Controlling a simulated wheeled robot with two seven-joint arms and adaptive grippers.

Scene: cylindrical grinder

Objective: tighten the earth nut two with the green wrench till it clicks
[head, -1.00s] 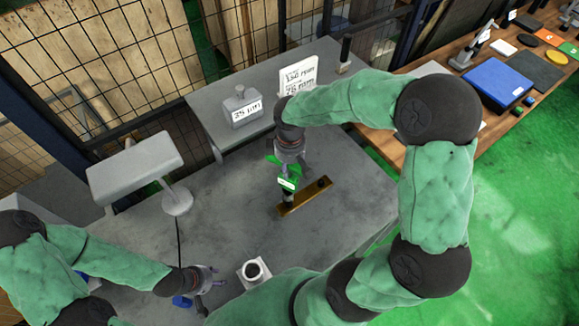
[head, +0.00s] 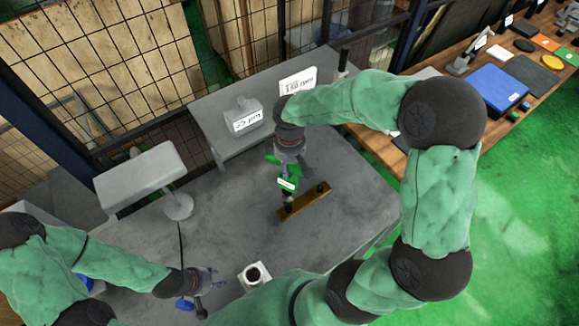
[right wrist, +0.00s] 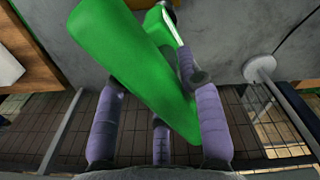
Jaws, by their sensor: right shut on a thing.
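My right gripper (head: 288,160) points down over the grey table and is shut on the green wrench (head: 287,184). The wrench also fills the middle of the right wrist view (right wrist: 135,60), between the purple fingers. Its lower end is at the near-left end of a brass bar (head: 306,201). A dark nut or stud (head: 321,188) stands uncovered at the bar's far-right end. The fastener under the wrench is mostly hidden, so I cannot tell how it is seated. My left gripper (head: 212,284) is low at the left, fingers spread, apart from the bar.
A white block with a dark round opening (head: 254,275) stands near the front edge. A grey labelled weight-like block (head: 243,115) and a white card (head: 298,82) stand on the back shelf. A grey lamp-like stand (head: 140,178) is at left. Mesh fencing lies behind.

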